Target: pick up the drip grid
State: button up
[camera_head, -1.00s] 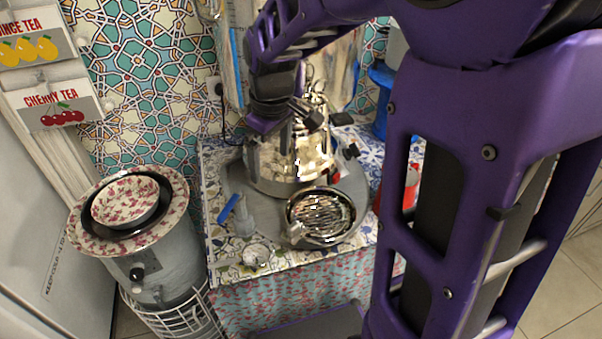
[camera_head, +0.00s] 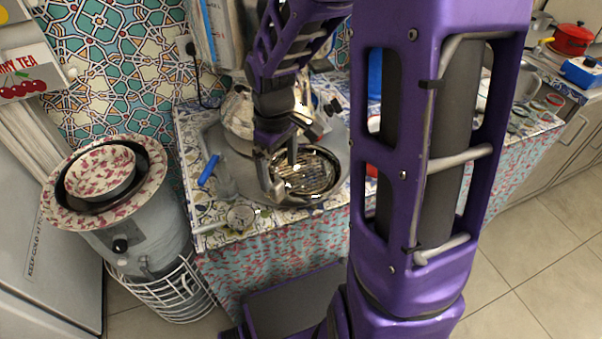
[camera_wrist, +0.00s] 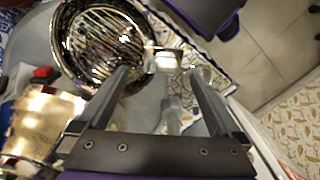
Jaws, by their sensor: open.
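The drip grid (camera_head: 310,172) is a round, shiny metal piece with slots and a raised rim. It sits on a grey tray (camera_head: 343,165) in front of the samovar (camera_head: 238,115). In the wrist view the drip grid (camera_wrist: 100,40) fills the upper left, with a small square metal tab (camera_wrist: 166,60) at its side. My gripper (camera_head: 280,178) is open at the left edge of the drip grid. In the wrist view my gripper (camera_wrist: 160,76) has the tab just beyond and between its fingertips. I cannot tell whether a finger touches the rim.
A clear bottle with a blue top (camera_head: 210,170) and a small glass dish (camera_head: 241,215) stand left of my gripper. A grey urn (camera_head: 140,235) carrying a patterned bowl (camera_head: 100,172) stands further left. My purple arm hides part of the counter's right side.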

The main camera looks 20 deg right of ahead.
aim_at(280, 182)
jog(key=f, duration=0.1)
jog(key=f+b, duration=0.1)
jog(key=f, duration=0.3)
jog(key=shift+s+a, duration=0.1)
jog(key=shift+s, duration=0.2)
jog(key=c, duration=1.4)
